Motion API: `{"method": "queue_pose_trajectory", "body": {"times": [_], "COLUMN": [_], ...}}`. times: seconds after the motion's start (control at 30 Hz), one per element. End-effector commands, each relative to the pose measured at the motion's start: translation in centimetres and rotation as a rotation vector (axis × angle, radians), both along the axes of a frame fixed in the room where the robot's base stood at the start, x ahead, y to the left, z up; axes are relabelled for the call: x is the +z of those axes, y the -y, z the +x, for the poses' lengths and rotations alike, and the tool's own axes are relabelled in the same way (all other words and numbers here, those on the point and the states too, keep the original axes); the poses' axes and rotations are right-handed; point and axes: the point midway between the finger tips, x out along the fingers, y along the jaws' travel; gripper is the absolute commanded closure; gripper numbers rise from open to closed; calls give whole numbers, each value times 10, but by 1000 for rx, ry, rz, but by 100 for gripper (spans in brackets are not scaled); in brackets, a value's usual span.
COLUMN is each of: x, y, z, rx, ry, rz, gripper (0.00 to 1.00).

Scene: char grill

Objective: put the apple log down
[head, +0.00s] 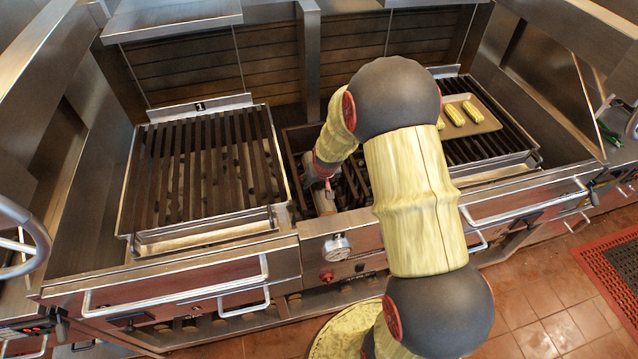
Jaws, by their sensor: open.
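The apple log (325,203) is a light brown piece of wood in the middle firebox, between the two grates. Only part of it shows, close to the firebox's front edge. My gripper (326,184) is open and points down just above the log's far end. My wrist hides most of the fingers, so I cannot tell whether they touch the log. My arm covers the right part of the firebox.
A slatted grate (200,165) marked 1 lies to the left, with dark lumps below it. On the right grate (490,148) stands a tray (488,124) with several corn cobs (453,114). A gauge (336,247) and handles (175,290) line the front. A steel post (310,60) stands behind.

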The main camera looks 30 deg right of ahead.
Motion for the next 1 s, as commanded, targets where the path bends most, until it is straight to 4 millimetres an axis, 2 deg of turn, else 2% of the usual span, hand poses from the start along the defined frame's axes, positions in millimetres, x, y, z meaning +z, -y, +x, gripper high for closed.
{"method": "queue_pose_trajectory", "body": {"times": [0.2,0.33,0.7,0.9,1.0], "x": [1,11,79,105,111], "y": [0,-1,-8,-11,-12], "z": [0,-2,-28,-39,-43], "rx": [0,0,1,0,0], "ry": [0,3,5,2,1], "rz": [0,-1,-2,-1,0], "gripper": [35,35,35,35,35]}}
